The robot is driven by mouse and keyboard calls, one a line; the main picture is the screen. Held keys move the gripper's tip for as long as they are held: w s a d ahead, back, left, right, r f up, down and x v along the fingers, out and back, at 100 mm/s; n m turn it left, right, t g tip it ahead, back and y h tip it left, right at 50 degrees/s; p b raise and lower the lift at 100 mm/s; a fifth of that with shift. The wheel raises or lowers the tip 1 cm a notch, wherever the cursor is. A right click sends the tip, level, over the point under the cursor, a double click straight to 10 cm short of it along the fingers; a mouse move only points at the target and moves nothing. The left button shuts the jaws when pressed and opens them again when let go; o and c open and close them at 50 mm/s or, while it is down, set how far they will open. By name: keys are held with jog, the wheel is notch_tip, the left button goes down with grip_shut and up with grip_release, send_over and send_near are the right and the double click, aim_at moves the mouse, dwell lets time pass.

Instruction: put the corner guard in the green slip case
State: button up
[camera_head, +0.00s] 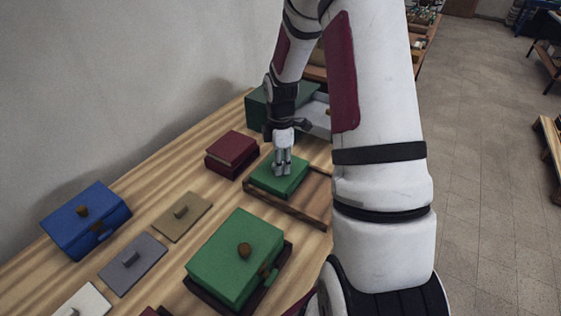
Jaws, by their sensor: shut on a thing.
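My gripper (282,170) points down at a flat green cover (295,184) at the middle of the table. It is shut at the top of this cover; its fingers hide what they grip there, perhaps a knob. The green cover is at the left end of a brown wooden tray (300,209); I cannot tell if it rests there or is held just above. I cannot pick out the corner guard or tell which green thing is the slip case.
A blue case (70,222) stands at left, by the wall. Olive (171,222), grey (118,276) and white (82,305) knobbed plates lie nearby. A dark red box (231,148) is left of my gripper. A large green box (262,108) stands behind it. My arm hides the right side.

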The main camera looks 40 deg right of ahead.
jog(key=shift+f, duration=0.1)
jog(key=o, duration=0.9)
